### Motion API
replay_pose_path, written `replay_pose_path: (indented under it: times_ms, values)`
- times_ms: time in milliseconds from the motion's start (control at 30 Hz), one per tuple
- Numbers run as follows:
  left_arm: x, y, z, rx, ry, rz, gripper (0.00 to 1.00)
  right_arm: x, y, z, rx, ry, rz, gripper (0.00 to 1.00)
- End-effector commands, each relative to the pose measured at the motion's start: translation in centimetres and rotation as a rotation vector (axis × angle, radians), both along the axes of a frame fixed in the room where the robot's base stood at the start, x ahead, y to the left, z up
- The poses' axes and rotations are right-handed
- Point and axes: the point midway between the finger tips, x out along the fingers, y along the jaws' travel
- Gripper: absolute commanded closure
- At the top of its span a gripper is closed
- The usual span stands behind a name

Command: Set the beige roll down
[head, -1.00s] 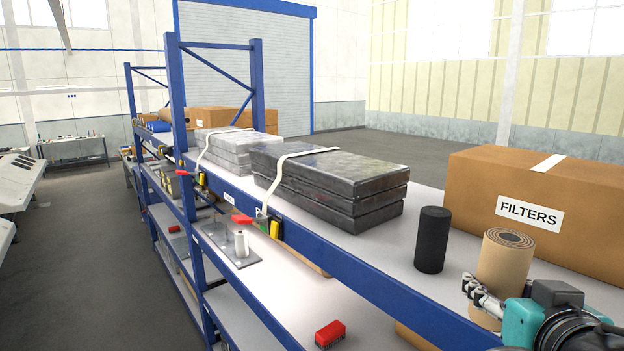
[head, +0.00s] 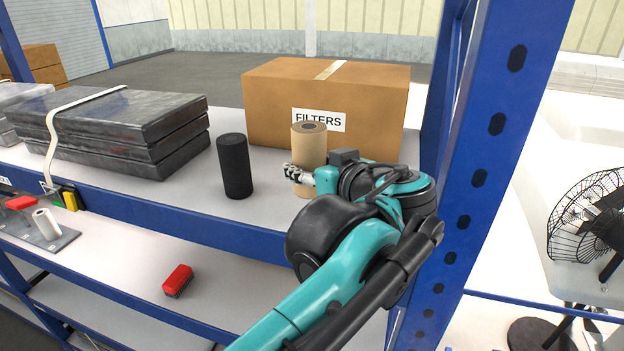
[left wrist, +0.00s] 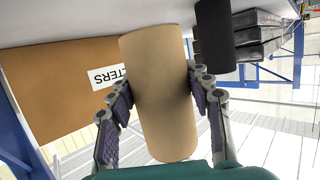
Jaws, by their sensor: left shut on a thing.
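The beige roll (head: 309,147) stands upright at the upper shelf, in front of the FILTERS box. My left gripper (head: 300,175) reaches it from the front right and is shut on it. In the left wrist view the beige roll (left wrist: 155,95) sits between the two fingers, one on each side, and the scene appears upside down. Whether its lower end touches the shelf (head: 270,205) I cannot tell. My right gripper is not in view.
A black roll (head: 235,166) stands to the left of the beige roll. The FILTERS box (head: 270,95) is close behind. Strapped dark slabs (head: 130,130) lie farther left. A blue upright (head: 490,150) rises at right. A red block (head: 177,281) lies on the lower shelf.

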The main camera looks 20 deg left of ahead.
Motion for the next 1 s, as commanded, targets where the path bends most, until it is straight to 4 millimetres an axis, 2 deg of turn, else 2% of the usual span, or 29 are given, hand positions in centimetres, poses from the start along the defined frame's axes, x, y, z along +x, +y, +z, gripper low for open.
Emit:
replay_pose_path:
  times_ms: [33,167,500,800,833,900,1000]
  values:
    - [0.7,-0.1,-0.3,0.000,0.000,0.001,0.79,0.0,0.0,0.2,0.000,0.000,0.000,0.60]
    - [1.7,-0.3,-1.0,0.000,0.000,0.000,0.79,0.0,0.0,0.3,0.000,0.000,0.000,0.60]
    - [1.7,-0.3,-4.9,0.000,0.000,-0.001,0.79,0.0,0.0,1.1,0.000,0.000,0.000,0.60]
    - [1.7,-0.3,-5.2,0.000,0.000,-0.001,0.79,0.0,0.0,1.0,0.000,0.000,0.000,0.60]
    - [1.7,-0.3,-5.2,0.000,0.000,-0.001,0.45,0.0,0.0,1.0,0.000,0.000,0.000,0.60]
    - [1.7,-0.3,-5.2,0.000,0.000,-0.001,0.29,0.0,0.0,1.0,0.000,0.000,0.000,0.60]
    - [1.7,-0.3,-5.1,0.000,0.000,-0.001,0.29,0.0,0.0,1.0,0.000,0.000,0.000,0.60]
